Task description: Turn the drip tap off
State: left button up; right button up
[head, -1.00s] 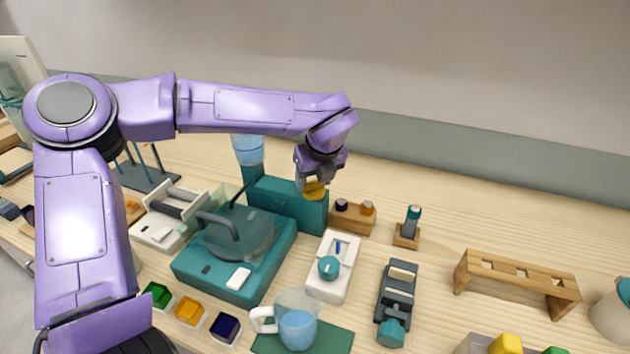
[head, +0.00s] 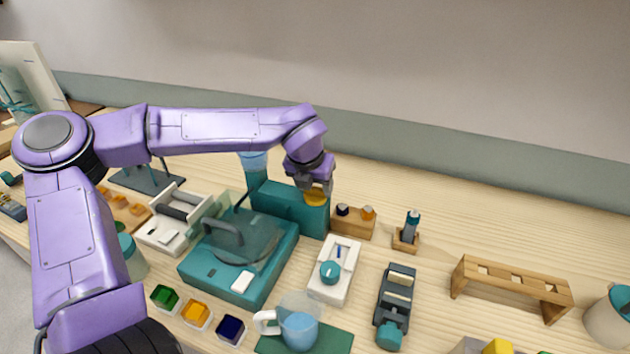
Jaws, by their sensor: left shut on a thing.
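The teal machine (head: 240,262) stands on the bench left of centre. It has a clear cover, and a teal block (head: 288,206) rises at its back. A yellow-gold knob (head: 316,198), which looks like the tap handle, sits at the top right of that block. My left gripper (head: 316,187) reaches down from above and is shut on the yellow knob. The fingers hide part of the knob and its stem. I cannot make out a spout or any drops. My right gripper is not in view.
A small wooden block with dark and orange caps (head: 352,221) stands close to the right of the knob. A white unit with a teal dial (head: 333,270) is in front. A clear jug (head: 298,327) stands on a green mat. Bare bench lies behind and right.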

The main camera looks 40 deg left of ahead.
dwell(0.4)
pick_arm(q)
jog(key=o, duration=1)
jog(key=shift+o, duration=0.2)
jog(key=a+b+v, duration=0.1)
jog(key=v, duration=0.9)
jog(key=shift+d+r, duration=0.3)
jog(key=shift+d, duration=0.1)
jog(key=shift+s, duration=0.15)
